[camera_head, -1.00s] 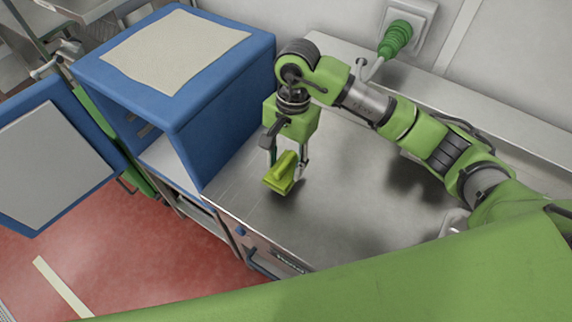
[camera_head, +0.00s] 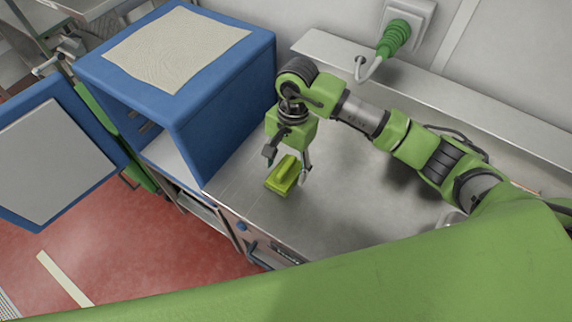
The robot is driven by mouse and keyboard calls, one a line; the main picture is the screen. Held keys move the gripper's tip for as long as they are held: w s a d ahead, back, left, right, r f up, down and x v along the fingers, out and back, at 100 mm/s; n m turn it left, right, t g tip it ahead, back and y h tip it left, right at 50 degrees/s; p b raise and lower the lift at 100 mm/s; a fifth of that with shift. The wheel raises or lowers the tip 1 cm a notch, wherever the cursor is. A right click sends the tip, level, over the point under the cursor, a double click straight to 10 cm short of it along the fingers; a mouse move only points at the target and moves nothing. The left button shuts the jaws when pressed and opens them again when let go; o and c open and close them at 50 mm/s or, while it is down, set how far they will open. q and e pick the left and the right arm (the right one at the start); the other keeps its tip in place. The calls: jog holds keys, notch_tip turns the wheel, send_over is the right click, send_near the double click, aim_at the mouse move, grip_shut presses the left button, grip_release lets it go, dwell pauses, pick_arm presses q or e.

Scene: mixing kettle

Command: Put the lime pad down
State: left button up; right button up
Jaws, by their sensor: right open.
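The lime pad (camera_head: 283,176) is a yellow-green block with a raised grip on top. It lies on the steel counter (camera_head: 345,205) near its front edge, to the right of the blue box. My right gripper (camera_head: 287,172) is over the pad with its fingers spread, one on each side, and the jaws are apart from the pad's grip. My left gripper is not in view.
A blue open-fronted box (camera_head: 225,110) with a beige mat (camera_head: 178,48) on top stands left of the pad. Its blue door (camera_head: 50,155) hangs open at the far left. A green plug (camera_head: 394,38) with a cable is at the back wall. The counter right of the pad is clear.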

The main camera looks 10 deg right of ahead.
aim_at(290, 162)
jog(key=shift+r, duration=0.15)
jog(key=shift+w+r, duration=0.15)
jog(key=shift+r, duration=0.05)
notch_tip(290, 162, up, 11)
jog(key=w+d+b, duration=0.1)
jog(key=b, duration=0.3)
jog(key=shift+d+r, duration=0.15)
jog(key=shift+r, duration=0.05)
jog(key=shift+s, duration=0.1)
